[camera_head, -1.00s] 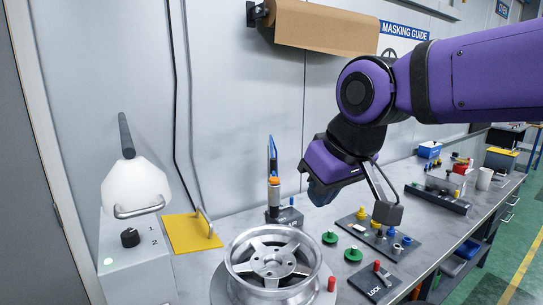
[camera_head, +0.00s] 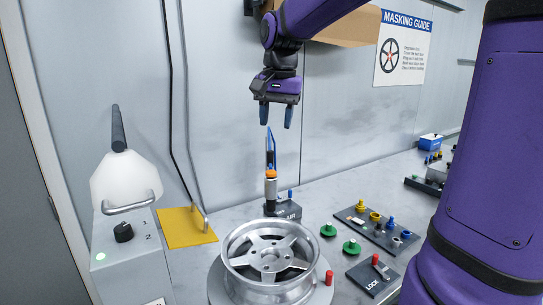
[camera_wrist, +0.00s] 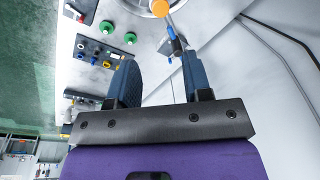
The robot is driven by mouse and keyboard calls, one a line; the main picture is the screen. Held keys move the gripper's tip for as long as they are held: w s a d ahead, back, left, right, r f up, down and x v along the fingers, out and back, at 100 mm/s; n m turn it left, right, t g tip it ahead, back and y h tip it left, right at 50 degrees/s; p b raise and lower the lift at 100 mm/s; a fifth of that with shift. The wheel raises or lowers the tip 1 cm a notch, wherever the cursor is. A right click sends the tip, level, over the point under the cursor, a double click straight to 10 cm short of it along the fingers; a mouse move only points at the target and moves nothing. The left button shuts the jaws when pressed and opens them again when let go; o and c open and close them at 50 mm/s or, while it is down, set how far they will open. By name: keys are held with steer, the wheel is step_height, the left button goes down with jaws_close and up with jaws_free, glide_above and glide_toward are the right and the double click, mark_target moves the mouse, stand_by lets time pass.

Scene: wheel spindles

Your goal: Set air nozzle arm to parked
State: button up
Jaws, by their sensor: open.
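The air nozzle arm (camera_head: 271,148) is a blue, upright piece on a grey post with an orange collar (camera_head: 270,174), set on a dark base marked "AIR" (camera_head: 287,209) behind the wheel. My gripper (camera_head: 277,115) hangs above it, fingers pointing down and apart, with nothing between them. The blue tip of the nozzle arm lies just below the fingers in the head view; they look apart from it. In the wrist view, the orange collar (camera_wrist: 160,8) and blue arm (camera_wrist: 171,32) show beyond the open fingers (camera_wrist: 155,80).
A silver wheel (camera_head: 268,258) sits on a round turntable in front of the post. A yellow plate with a handle (camera_head: 185,228) and a switch box (camera_head: 130,250) stand left. Green plugs (camera_head: 352,248), a dark plug tray (camera_head: 375,228) and a LOCK plate (camera_head: 372,278) lie right.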

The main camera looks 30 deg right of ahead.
mark_target(270, 166)
steer(key=w+d+m, duration=0.1)
steer(key=w, duration=0.1)
steer(key=w+d+f+m+g, duration=0.1)
steer(key=w, duration=0.2)
steer(key=w+d+m, duration=0.1)
steer(key=w, duration=0.1)
steer(key=shift+w+d+f, duration=0.15)
steer(key=shift+w+f, duration=0.2)
steer(key=shift+f, duration=0.05)
step_height(270, 166, down, 11)
steer(key=shift+r, duration=0.15)
jaws_close()
